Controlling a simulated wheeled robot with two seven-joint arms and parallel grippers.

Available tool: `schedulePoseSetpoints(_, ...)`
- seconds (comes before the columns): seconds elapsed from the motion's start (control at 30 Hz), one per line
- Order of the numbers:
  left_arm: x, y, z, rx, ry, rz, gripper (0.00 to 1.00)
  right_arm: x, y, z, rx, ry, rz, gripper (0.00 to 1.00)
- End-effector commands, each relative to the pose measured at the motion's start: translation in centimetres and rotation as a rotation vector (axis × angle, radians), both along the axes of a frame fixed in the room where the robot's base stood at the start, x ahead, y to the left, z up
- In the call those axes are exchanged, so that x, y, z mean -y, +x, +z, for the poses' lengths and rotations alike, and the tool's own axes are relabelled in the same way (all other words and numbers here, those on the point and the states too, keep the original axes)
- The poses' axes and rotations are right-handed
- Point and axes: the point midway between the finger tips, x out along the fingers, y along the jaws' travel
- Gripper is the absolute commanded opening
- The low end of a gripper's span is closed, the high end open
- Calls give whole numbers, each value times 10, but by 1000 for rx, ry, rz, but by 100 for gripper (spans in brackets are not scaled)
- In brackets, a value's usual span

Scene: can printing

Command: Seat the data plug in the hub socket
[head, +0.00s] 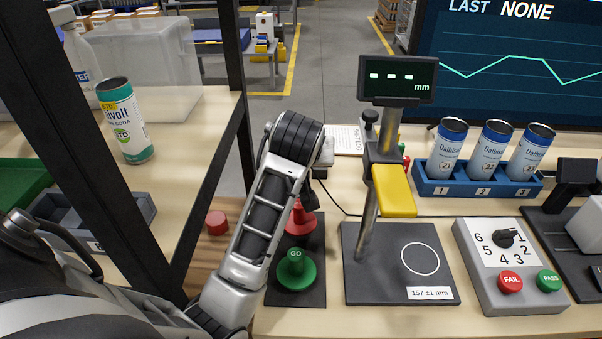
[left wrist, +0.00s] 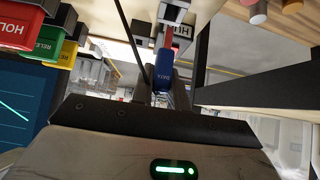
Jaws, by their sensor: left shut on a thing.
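In the left wrist view the data plug (left wrist: 164,68) is a small blue block with white lettering. It sits between the fingertips of my left gripper (left wrist: 164,86), which is shut on it. A grey-white box with partly visible "HU" lettering, which looks like the hub (left wrist: 181,32), is just beyond the plug. A red strip (left wrist: 168,39) shows between plug and box; I cannot tell whether the plug touches a socket. In the head view my left wrist hides the plug and hub. A thin black cable (head: 336,203) runs from near the wrist. My right gripper is not in view.
Right of my left arm stand the height gauge (head: 382,160) with a yellow block, a blue rack (head: 466,188) of cans and a dial box (head: 520,297).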

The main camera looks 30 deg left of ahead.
Motion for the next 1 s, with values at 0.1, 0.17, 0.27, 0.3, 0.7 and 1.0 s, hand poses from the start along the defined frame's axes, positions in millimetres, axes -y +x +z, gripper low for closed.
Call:
schedulePoseSetpoints(0.1, 0, 1, 26, 7, -2, 1, 0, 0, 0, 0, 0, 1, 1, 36)
schedulePoseSetpoints(0.17, 0, 1, 35, 5, -2, 0, 0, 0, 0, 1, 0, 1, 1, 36)
schedulePoseSetpoints(0.27, 0, 1, 47, 3, -1, 0, 0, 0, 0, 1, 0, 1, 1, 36)
schedulePoseSetpoints(0.3, 0, 1, 51, 4, -2, 1, 0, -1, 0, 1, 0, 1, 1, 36)
schedulePoseSetpoints(0.7, 0, 0, 75, 2, -1, 1, 0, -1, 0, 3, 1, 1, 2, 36)
schedulePoseSetpoints(1.0, 0, 0, 89, 2, -1, 0, 0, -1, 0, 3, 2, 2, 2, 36)
